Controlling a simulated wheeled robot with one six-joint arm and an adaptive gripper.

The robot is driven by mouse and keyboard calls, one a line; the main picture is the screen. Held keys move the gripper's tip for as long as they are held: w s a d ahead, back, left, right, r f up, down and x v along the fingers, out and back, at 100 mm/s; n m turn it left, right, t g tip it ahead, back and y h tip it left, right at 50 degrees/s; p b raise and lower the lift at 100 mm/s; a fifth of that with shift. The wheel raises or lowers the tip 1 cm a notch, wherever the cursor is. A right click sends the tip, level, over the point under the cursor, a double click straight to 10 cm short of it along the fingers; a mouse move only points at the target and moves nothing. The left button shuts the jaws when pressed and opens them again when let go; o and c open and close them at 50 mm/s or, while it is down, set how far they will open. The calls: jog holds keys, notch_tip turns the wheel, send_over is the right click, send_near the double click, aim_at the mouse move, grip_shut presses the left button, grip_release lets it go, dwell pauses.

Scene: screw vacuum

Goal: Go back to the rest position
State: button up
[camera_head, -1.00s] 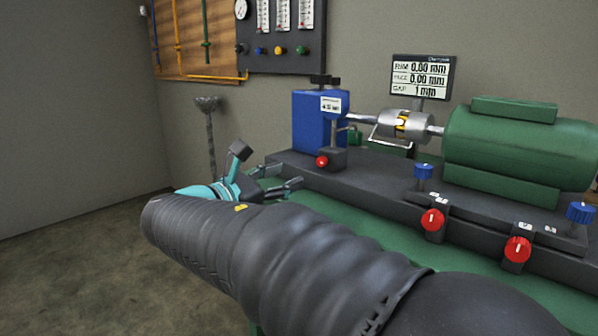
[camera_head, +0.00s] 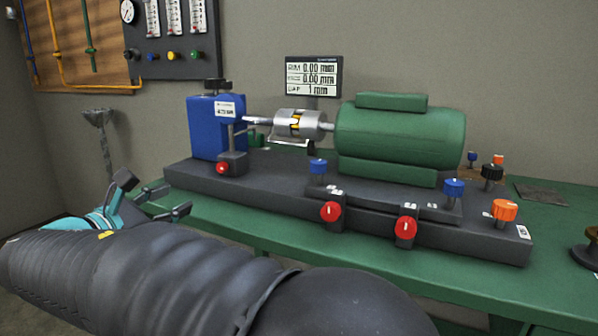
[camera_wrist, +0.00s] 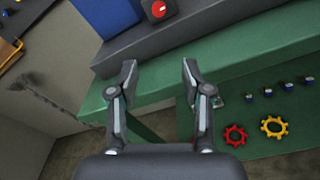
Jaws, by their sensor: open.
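My gripper (camera_wrist: 159,80) is open and empty in the wrist view, its two fingers apart over the front edge of the green table (camera_wrist: 240,75). In the head view my gripper (camera_head: 172,202) shows at the left, just in front of the dark base of the machine, and my dark ribbed arm fills the lower left. The fingertips look apart from the base, though the exact gap is hard to tell.
The dark machine base (camera_head: 290,222) carries a blue block (camera_head: 205,130), a metal coupling (camera_head: 300,124), a green motor (camera_head: 400,137) and red knobs (camera_head: 331,211). A small display (camera_head: 313,76) stands behind. Red (camera_wrist: 235,136) and yellow gears (camera_wrist: 274,127) show below the tabletop. Open floor lies left.

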notch_tip(320, 180, down, 9)
jog(key=s+m+g+y, duration=0.1)
jog(key=s+m+g, duration=0.1)
jog(key=g, duration=0.1)
jog(key=s+d+f+m+g+y, duration=0.1)
jog(key=s+d+f+m+g, duration=0.2)
jog(key=d, duration=0.4)
jog(key=s+d+f+m+g, duration=0.1)
jog(key=d+f+m+g, duration=0.25)
jog(key=d+f, duration=0.3)
jog(key=s+d+m+y, duration=0.1)
jog(key=s+d+m, duration=0.3)
jog(key=d, duration=0.5)
jog(key=s+d+r+m+y, duration=0.1)
jog(key=s+d+m, duration=0.3)
jog(key=d+m, duration=0.4)
jog(key=s+d+m+g+y+p, duration=0.1)
jog(key=s+d+m, duration=0.3)
jog(key=d, duration=0.7)
jog(key=shift+s+d+r+m+y, duration=0.25)
jog(key=shift+s+m+y, duration=0.15)
jog(key=shift+m, duration=0.85)
